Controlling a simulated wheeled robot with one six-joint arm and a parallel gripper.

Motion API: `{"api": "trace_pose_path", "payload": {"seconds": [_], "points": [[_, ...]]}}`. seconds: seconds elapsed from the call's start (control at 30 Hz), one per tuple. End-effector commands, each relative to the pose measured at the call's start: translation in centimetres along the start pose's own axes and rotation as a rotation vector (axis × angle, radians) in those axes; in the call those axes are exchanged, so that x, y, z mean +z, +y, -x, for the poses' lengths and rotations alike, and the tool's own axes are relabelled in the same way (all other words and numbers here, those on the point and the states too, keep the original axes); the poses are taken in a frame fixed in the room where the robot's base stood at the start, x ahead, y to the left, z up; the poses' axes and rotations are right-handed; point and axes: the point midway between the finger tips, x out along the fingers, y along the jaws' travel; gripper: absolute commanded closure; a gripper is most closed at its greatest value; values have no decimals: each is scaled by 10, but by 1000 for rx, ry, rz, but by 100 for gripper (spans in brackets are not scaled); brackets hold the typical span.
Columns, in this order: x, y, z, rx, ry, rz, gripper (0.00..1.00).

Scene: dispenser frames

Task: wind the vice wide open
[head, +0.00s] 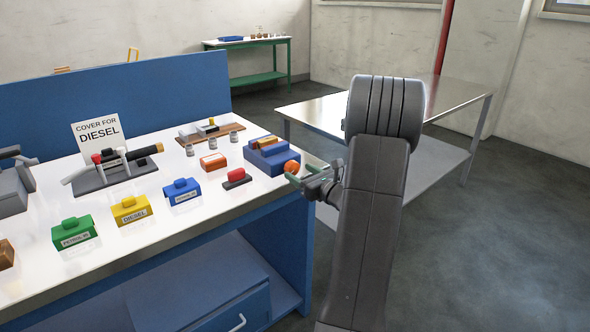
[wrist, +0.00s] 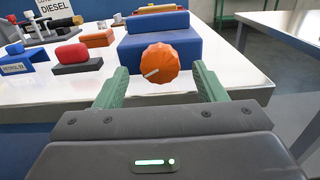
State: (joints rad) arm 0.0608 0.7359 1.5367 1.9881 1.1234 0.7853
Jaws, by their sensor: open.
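The vice (head: 272,154) is a blue block at the right end of the white bench, with a brown piece (head: 265,142) between its jaws. Its round orange knob (head: 292,167) faces my gripper and has a white pointer mark. In the wrist view the knob (wrist: 161,64) sits in front of the blue vice body (wrist: 158,42), its mark pointing to the lower left. My gripper (head: 303,175) is open at the knob. In the wrist view the green fingers (wrist: 161,80) stand left and right of the knob, with gaps showing. The jaw opening is hard to judge.
A red-topped block (head: 237,178) and an orange box (head: 213,161) lie left of the vice. Green, yellow and blue covers (head: 130,210) line the bench front. A steel table (head: 330,105) stands behind my arm.

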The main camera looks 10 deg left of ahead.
Motion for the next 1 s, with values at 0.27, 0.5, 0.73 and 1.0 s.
{"api": "trace_pose_path", "payload": {"seconds": [0.27,0.5,0.73,1.0], "points": [[0,0,-32,1,-1,1,36],[0,0,-35,-1,0,0,36],[0,0,-35,0,0,0,61],[-2,0,-35,0,-1,15,80]]}}
